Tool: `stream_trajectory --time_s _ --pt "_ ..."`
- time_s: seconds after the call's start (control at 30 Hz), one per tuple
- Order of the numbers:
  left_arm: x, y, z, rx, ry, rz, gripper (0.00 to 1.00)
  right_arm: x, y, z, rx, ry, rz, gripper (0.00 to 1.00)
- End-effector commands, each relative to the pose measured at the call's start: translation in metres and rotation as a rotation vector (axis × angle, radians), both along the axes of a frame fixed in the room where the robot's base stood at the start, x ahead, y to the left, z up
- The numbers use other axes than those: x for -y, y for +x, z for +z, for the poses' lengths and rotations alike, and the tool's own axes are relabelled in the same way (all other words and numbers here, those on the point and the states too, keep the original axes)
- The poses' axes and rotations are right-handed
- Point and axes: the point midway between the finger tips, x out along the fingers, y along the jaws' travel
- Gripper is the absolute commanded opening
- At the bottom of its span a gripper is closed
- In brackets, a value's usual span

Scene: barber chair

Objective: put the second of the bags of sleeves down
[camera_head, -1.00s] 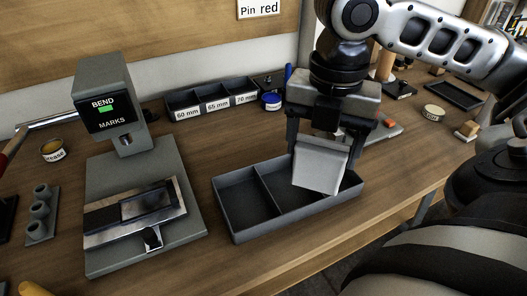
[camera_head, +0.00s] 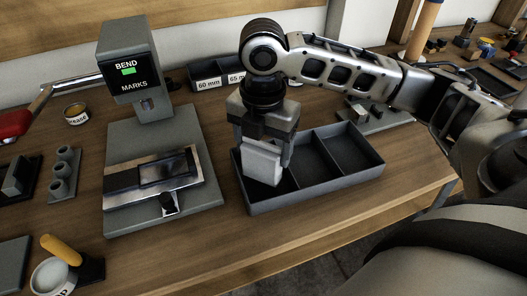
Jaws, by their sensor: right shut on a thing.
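A pale grey-white bag of sleeves (camera_head: 262,166) hangs, slightly tilted, in my right gripper (camera_head: 264,148), which is shut on it. The bag is over the left compartment of a dark grey divided tray (camera_head: 322,192). Its lower end looks to be at or below the rim level; I cannot tell whether it touches the floor. The middle and right compartments look empty. The bag and gripper hide much of the left compartment. No other bag can be made out. My left gripper is not in view.
A grey bending machine (camera_head: 130,75) reading "BEND MARKS" stands left of the tray. Labelled bins (camera_head: 208,76) stand behind, partly hidden by my right arm. A pot (camera_head: 52,275) is at the front left. Bare wood lies in front of the tray.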

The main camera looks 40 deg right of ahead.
Motion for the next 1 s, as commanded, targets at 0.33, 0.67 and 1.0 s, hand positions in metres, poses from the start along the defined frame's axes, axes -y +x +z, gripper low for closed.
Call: stream_trajectory --time_s 0.33,0.67,1.0 --pt "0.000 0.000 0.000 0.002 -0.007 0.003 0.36 0.001 0.000 -0.016 0.002 -0.001 0.000 0.46" --pt "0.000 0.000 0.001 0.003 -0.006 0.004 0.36 0.001 0.000 -0.020 0.001 -0.002 0.000 0.94" --pt "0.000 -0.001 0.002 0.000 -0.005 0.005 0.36 0.000 0.000 -0.005 0.004 0.001 -0.001 0.94"
